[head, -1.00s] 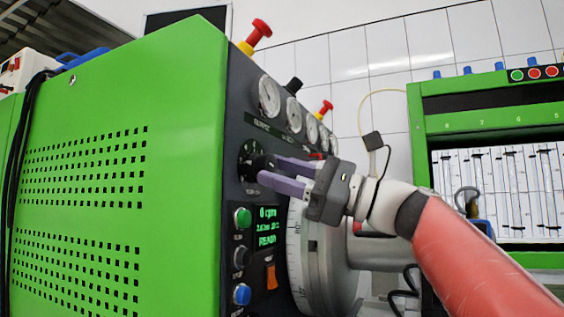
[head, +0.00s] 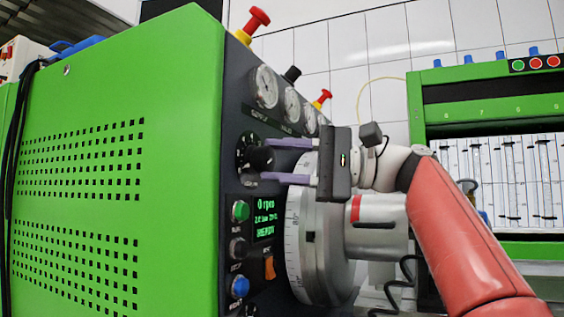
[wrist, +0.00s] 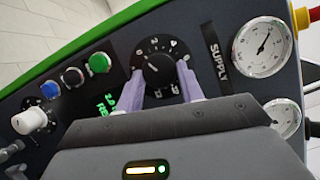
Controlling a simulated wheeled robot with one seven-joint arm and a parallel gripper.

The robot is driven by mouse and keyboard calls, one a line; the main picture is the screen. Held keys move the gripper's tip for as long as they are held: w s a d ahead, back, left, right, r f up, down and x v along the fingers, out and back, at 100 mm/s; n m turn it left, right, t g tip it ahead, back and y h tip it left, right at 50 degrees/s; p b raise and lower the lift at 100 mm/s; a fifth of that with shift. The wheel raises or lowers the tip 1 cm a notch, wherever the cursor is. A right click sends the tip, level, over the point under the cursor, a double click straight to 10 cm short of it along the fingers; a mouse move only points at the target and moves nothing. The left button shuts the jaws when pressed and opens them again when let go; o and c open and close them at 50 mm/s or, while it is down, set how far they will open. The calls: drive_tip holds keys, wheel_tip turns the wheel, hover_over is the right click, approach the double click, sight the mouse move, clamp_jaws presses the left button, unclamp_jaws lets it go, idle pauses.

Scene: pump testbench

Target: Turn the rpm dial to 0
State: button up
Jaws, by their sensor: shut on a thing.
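The dial, a black knob (head: 261,159) on a round black face with white scale marks, sits on the dark side panel of the green machine. The wrist view shows the knob (wrist: 158,68) with a pale pointer mark on it; the number it points at is too small to tell. My gripper (head: 268,161) reaches the dial from the right. Its two purple fingers are shut on the knob, one on each side; they also show in the wrist view (wrist: 162,80). The green display (head: 265,219) below the dial reads 0 rpm, with READY under it.
A large graduated disc (head: 310,240) stands close under my gripper.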

drive_tip(key=shift+n, duration=0.3)
drive_tip(key=o, duration=1)
drive_tip(key=d, duration=0.7)
drive_tip(key=shift+w+d+f, duration=0.2)
drive_tip(key=shift+d+f, duration=0.05)
drive_tip(key=shift+d, duration=0.15)
